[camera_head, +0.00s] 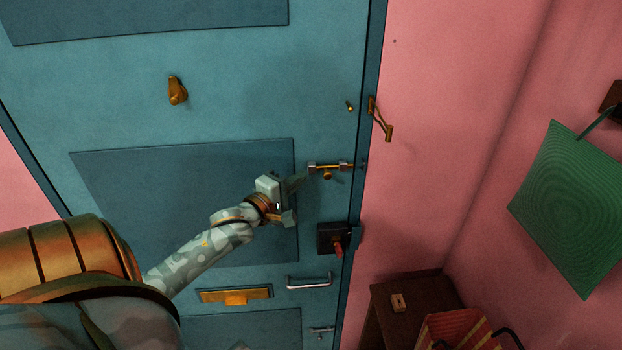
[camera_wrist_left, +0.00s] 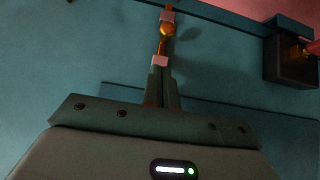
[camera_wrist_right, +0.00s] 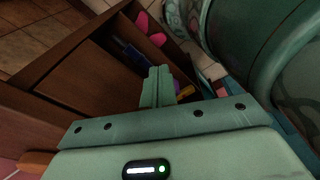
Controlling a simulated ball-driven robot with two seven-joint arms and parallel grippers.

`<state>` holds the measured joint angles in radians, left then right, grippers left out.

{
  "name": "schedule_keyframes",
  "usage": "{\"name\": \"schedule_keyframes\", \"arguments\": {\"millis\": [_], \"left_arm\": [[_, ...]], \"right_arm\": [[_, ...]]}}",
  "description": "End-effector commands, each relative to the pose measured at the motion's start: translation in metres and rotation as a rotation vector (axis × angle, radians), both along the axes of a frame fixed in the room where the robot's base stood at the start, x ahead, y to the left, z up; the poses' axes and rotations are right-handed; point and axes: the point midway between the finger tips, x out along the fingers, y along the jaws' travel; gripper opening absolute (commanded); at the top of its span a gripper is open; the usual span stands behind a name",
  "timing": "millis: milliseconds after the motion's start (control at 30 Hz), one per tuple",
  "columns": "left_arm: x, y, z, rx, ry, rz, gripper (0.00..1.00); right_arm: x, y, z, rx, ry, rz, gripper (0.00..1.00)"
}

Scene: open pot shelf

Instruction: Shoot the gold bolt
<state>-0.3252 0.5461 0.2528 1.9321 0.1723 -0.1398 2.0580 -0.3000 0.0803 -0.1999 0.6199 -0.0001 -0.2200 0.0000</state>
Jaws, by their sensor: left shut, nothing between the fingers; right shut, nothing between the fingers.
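The gold bolt (camera_head: 327,167) lies across the blue door near its right edge, its round knob hanging below the bar. My left gripper (camera_head: 303,179) is shut and empty, with its fingertips just left of the bolt's left end. In the left wrist view the bolt (camera_wrist_left: 162,46) lies straight beyond the shut fingers (camera_wrist_left: 162,85), with pale brackets and the gold knob (camera_wrist_left: 167,29) between them. I cannot tell whether the fingertips touch the bolt's end. My right gripper (camera_wrist_right: 158,86) is shut and empty, away from the door and outside the head view.
A dark lock box (camera_head: 331,238) with a red part sits below the bolt. A gold swing latch (camera_head: 381,119) is on the frame above. A handle (camera_head: 309,282) and letter slot (camera_head: 235,295) are lower. A wooden shelf (camera_wrist_right: 85,85) lies beyond my right gripper.

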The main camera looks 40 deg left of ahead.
Motion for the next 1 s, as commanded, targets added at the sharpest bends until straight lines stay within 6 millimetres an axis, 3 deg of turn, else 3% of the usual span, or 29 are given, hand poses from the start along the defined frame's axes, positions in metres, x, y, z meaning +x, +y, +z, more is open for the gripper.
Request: {"name": "schedule_keyframes", "arguments": {"millis": [233,667,1000], "left_arm": [[0.02,-0.02,0.0,-0.002,-0.001,0.0,0.0],[0.024,-0.024,-0.001,-0.003,0.001,0.0,0.0],[0.057,-0.052,0.0,-0.004,0.001,0.001,0.0]], "right_arm": [[0.0,0.0,0.006,0.0,0.0,0.0,0.0],[0.0,0.0,0.007,0.0,0.0,0.0,0.0],[0.0,0.0,0.022,0.0,-0.001,0.0,0.0]]}}
